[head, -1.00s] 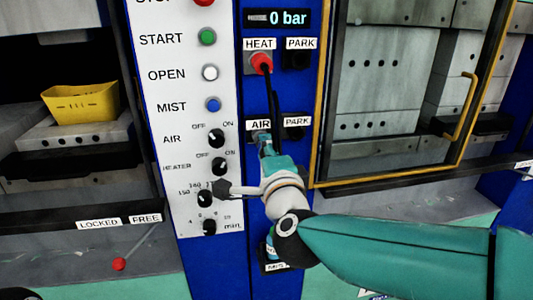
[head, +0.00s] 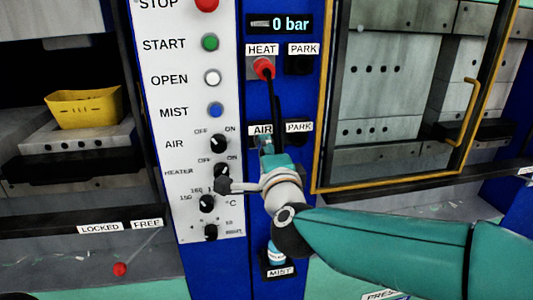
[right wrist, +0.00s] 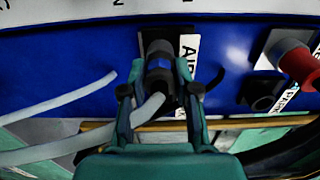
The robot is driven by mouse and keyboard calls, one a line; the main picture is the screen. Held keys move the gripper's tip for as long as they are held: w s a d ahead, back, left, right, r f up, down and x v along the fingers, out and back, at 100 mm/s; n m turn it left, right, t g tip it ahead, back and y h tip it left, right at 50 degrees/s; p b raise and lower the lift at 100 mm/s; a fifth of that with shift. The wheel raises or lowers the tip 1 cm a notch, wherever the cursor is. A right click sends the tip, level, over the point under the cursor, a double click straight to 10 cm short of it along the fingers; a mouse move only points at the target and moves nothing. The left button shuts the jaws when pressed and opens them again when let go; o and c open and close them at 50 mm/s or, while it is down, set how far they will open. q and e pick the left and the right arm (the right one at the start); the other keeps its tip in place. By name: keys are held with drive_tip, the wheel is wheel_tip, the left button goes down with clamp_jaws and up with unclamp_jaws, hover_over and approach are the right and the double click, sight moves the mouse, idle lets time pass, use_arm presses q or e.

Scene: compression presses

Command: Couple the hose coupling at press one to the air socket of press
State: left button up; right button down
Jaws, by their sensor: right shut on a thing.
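My right gripper (head: 266,146) is at the AIR socket (right wrist: 158,48) on the blue panel, just below its label. In the right wrist view its two fingers (right wrist: 160,92) are closed on the hose coupling (right wrist: 159,78), a dark round piece with a pale grey hose bending away from it. The coupling is in line with the socket and its front end meets the socket mouth; I cannot tell whether it is fully seated. In the head view the gripper and wrist largely hide the coupling and socket. My left gripper is not in view.
A red plug (head: 263,68) sits in the HEAT socket above, its dark cable hanging beside the AIR socket. PARK sockets lie to the right. The white control panel (head: 190,130) is to the left. A yellow-framed press door (head: 318,110) is to the right. A MIST fitting (head: 277,254) is below.

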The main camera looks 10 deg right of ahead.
drive_tip(key=shift+r, duration=0.1)
drive_tip(key=c, duration=0.8)
unclamp_jaws()
drive_tip(key=shift+w, duration=0.15)
drive_tip(key=s, duration=1.2)
drive_tip(key=shift+d, duration=0.25)
